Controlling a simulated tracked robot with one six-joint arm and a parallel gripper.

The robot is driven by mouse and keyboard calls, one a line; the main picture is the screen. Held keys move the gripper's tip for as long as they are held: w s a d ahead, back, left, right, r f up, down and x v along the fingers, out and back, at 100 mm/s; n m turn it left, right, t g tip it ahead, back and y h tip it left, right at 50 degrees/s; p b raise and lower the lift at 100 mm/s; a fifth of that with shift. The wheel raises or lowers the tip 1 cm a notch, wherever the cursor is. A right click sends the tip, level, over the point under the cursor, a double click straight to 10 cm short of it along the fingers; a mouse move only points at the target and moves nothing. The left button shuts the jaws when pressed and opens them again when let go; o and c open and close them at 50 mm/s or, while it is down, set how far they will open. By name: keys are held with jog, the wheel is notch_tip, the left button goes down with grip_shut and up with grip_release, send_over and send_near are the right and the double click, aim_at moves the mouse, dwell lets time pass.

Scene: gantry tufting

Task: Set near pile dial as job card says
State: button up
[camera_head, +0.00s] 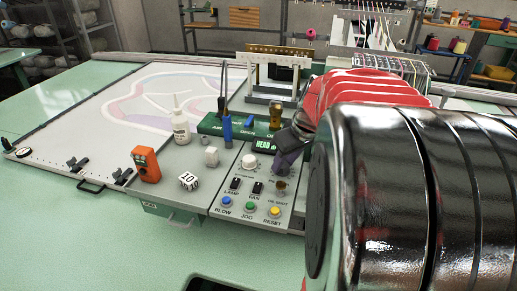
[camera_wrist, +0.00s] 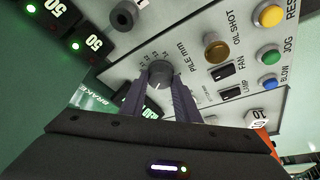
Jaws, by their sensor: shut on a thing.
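The pile dial (camera_wrist: 160,72) is a round grey knob labelled "PILE mm", with a ring of small numbers around it. A white mark shows on its lower side in the wrist view; the number it points to is too small to read surely. My gripper (camera_wrist: 158,84) has its two dark fingers shut on the knob, one on each side. In the head view my gripper (camera_head: 284,160) reaches down to the grey control panel (camera_head: 228,203), and its fingers and arm hide the dial. I cannot make out a job card.
Close by are a white knob (camera_head: 249,161), two black rocker switches, a brass oil shot button (camera_wrist: 215,48) and the blue (camera_head: 226,201), green (camera_head: 250,206) and yellow (camera_head: 275,211) buttons. A white bottle (camera_head: 180,125), orange device (camera_head: 146,164) and number cube (camera_head: 189,181) stand left.

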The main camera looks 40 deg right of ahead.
jog(key=shift+m, duration=0.3)
jog(key=shift+w+a+m+g+h, duration=0.1)
jog(key=shift+m+g+h, duration=0.3)
jog(key=shift+m, duration=0.95)
jog(key=shift+a+m+g+h, duration=0.1)
jog(key=shift+m+h, duration=0.6)
jog(key=shift+m, duration=0.65)
jog(key=shift+w+a+m+g+h, duration=0.1)
jog(key=shift+m+g+h, duration=0.25)
jog(key=shift+m, duration=1.05)
jog(key=shift+m+g+h, duration=0.35)
jog(key=shift+m, duration=1.35)
jog(key=o, duration=1)
jog(key=shift+o, duration=0.2)
jog(key=shift+r, duration=0.1)
jog(key=v, duration=1.3)
jog(key=shift+a+r, duration=0.2)
jog(key=shift+r, duration=0.05)
